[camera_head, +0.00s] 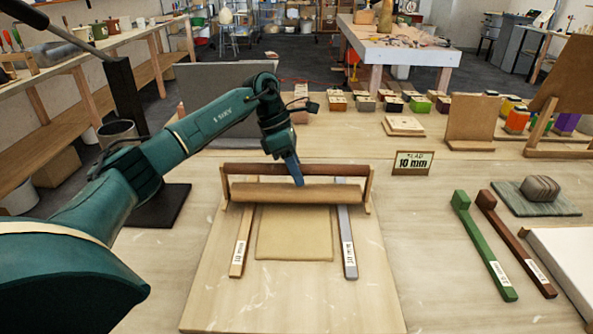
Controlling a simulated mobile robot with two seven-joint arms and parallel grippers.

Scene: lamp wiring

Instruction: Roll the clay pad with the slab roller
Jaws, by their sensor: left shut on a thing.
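The slab roller (262,192) is a tan cylinder in a wooden frame, with a dark red-brown handle bar (232,169) along its far side. It lies across the far part of the clay pad (293,238), a flat tan square on the board. A wooden strip (241,245) lies left of the pad and a grey strip (347,240) right of it, both labelled. My right gripper is out of view.
The pale wooden board (290,300) is clear in front of the pad. A "10 mm" sign (412,163) stands at the back right. Green (485,245) and brown (517,243) strips and a grey lump on a mat (540,188) lie to the right.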

